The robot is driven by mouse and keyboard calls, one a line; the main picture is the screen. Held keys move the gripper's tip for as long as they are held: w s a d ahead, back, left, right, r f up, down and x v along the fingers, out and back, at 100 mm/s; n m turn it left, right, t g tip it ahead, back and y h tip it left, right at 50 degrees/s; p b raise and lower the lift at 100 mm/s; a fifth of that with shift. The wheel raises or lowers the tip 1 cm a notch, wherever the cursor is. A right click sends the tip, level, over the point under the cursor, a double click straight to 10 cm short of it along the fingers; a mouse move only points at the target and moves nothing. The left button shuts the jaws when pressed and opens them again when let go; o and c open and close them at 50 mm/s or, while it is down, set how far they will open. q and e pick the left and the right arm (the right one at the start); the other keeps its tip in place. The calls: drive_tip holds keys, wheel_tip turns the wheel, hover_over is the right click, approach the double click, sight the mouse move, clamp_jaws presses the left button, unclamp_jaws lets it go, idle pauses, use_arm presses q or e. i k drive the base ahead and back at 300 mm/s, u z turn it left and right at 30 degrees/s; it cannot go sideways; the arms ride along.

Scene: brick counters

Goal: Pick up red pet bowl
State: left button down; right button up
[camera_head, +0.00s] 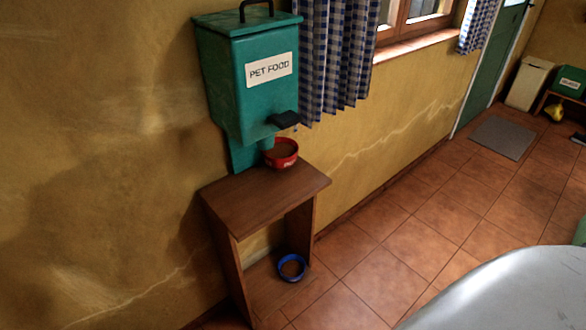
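The red pet bowl (288,162) stands on the back of a small wooden table (262,197) against the yellow wall. It sits below the dark spout of the green pet food dispenser (232,95) and looks filled with brown food. The dispenser's lower part is beside the bowl on its left. Neither of my grippers shows in the head view.
A blue bowl (280,275) sits on the table's lower shelf. A checkered curtain (337,50) hangs by the window just right of the dispenser. A rounded grey surface (510,295) fills the lower right corner. Tiled floor (400,250) is clear right of the table.

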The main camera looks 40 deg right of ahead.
sight(283, 156)
drive_tip(key=u, duration=0.9)
drive_tip(key=i, duration=0.85)
drive_tip(key=z, duration=2)
